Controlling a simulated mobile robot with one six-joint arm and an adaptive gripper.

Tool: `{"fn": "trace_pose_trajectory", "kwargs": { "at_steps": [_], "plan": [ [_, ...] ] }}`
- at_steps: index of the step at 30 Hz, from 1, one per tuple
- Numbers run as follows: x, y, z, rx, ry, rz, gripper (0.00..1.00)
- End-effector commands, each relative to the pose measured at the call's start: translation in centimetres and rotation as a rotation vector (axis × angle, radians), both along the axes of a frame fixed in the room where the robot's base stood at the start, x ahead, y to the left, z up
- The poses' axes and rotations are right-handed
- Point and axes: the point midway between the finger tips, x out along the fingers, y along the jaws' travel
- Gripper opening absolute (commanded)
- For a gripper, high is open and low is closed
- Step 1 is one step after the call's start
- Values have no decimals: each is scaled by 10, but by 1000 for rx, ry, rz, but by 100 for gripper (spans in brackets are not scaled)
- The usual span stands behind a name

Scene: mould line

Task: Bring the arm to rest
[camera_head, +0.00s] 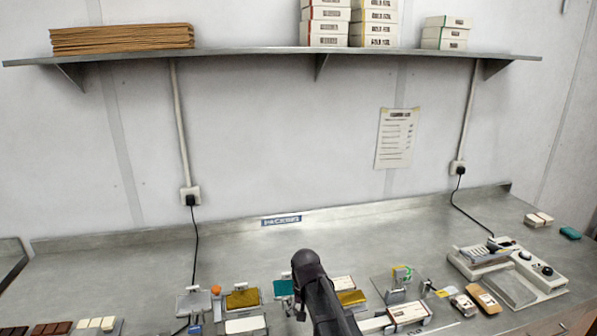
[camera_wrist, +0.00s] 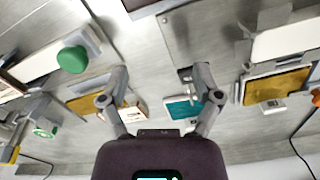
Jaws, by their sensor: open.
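My dark arm (camera_head: 312,285) reaches up from the bottom edge in the head view, over the middle of the bench. Its body hides part of the row of small plates there. In the wrist view my gripper (camera_wrist: 160,82) has its two grey fingers spread wide apart. Nothing is held between them. Bench surface shows in the gap, with a teal plate (camera_wrist: 182,109) beyond it near the right finger. I cannot tell how high the fingers are above the bench.
The steel bench (camera_head: 130,270) holds gold plates (camera_head: 242,299), cartons (camera_head: 407,312) and a bench device (camera_head: 540,270) at right. A green knob (camera_wrist: 72,59) shows in the wrist view. A shelf (camera_head: 270,53) with boxes (camera_head: 325,27) hangs above. The bench's back strip is mostly clear.

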Motion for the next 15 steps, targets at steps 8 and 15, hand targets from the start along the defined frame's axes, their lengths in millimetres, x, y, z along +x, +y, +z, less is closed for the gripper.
{"fn": "trace_pose_trajectory", "kwargs": {
  "at_steps": [8,15],
  "plan": [
    [-49,-76,0,0,0,22,82],
    [-93,-132,0,-1,0,51,82]
  ]
}}
